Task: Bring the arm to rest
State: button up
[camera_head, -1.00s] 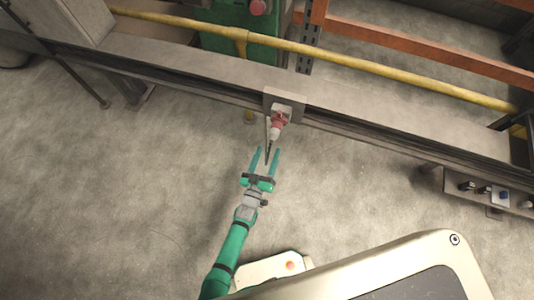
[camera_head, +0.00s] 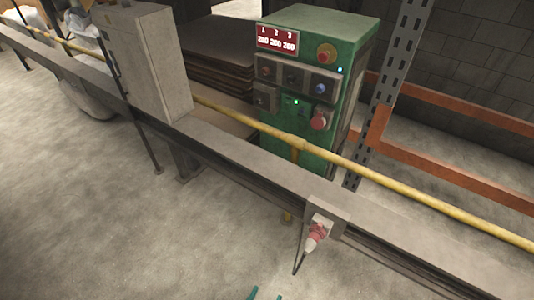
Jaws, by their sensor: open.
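Only the two green fingertips of my gripper (camera_head: 266,294) show, at the bottom edge of the head view. They are apart, with nothing seen between them. The rest of my gripper and my arm are out of the frame. The fingertips are below and to the left of a red and white plug (camera_head: 316,234) fitted in a socket plate on the grey rail, and look apart from it. A dark cable or rod hangs down from the plug.
A long grey rail (camera_head: 240,160) crosses the view, with a yellow pipe (camera_head: 400,182) behind it. A green control cabinet (camera_head: 305,90) with a red display and buttons stands behind the rail. A grey box (camera_head: 150,65) is on the rail at left. The concrete floor (camera_head: 120,235) in front is clear.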

jog(key=s+r+n+y, duration=0.3)
jog(key=s+r+y, duration=0.3)
jog(key=s+r, duration=0.7)
notch_tip(320, 180, up, 4)
jog(key=shift+s+d+f+y, duration=0.1)
jog(key=shift+s+d+y, duration=0.3)
dwell(0.8)
